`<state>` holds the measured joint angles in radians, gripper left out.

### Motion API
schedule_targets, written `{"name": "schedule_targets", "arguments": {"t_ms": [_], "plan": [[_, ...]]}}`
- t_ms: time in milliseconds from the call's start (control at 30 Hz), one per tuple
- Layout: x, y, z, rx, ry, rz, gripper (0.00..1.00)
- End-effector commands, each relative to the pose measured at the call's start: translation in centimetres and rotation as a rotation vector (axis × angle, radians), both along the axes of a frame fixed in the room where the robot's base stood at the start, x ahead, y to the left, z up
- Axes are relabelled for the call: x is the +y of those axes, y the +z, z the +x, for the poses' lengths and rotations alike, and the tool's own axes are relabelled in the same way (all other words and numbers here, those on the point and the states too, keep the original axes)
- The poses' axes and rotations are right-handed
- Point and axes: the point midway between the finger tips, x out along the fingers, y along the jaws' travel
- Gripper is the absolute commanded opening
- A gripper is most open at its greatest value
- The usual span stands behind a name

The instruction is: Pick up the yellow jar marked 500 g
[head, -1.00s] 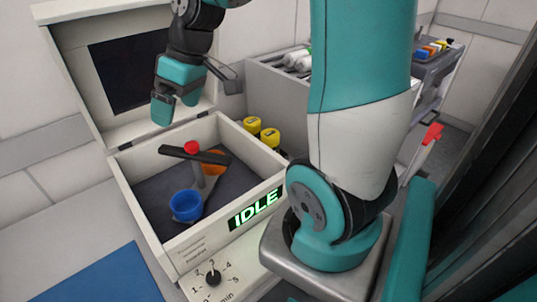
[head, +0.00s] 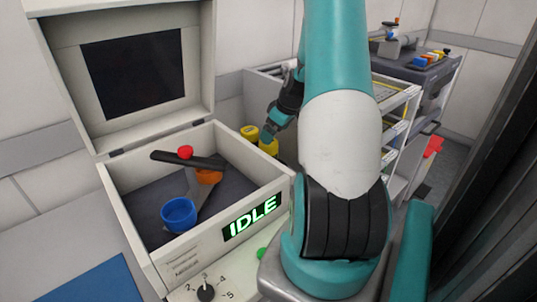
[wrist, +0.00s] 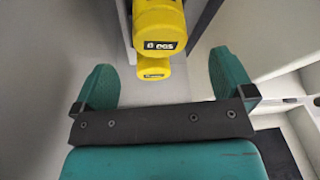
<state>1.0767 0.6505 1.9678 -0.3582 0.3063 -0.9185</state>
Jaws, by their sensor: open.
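Two yellow jars stand behind the open box in the head view, one at the left (head: 250,132) and one at the right (head: 268,147). My gripper (head: 269,132) is close above the right one, partly over it. In the wrist view a yellow jar (wrist: 160,20) with a dark label, upside down and reading about 500 g, is at the top centre. A second yellow piece (wrist: 153,67) with a small dark mark shows below it, partly hidden. My gripper (wrist: 161,82) is open, its teal fingers apart to either side of the lower yellow piece, with nothing held.
The open white box (head: 130,222) marked IDLE holds a blue cup (head: 179,214), an orange cup (head: 209,176) and a dark bar (head: 190,160) with a red knob. Its raised lid (head: 200,60) stands behind. A grey shelved trolley (head: 400,100) is at the right.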

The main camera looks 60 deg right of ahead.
Motion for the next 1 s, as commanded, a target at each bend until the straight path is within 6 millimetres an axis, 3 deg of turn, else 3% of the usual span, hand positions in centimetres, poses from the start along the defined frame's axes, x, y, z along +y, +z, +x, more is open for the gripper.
{"name": "schedule_targets", "arguments": {"t_ms": [100, 367, 600, 900, 933, 1000], "plan": [[0.0, -1.7, 0.8, 0.0, 0.001, 0.002, 1.0], [0.0, -3.6, 1.6, 0.001, 0.0, 0.003, 1.0], [-0.1, -6.8, 3.1, 0.001, 0.0, 0.002, 1.0], [-0.1, -7.5, 3.4, -0.001, -0.001, -0.001, 1.0], [-0.1, -7.5, 3.4, -0.001, -0.001, -0.001, 0.97], [-0.1, -7.5, 3.4, -0.001, -0.001, -0.001, 0.81]]}}
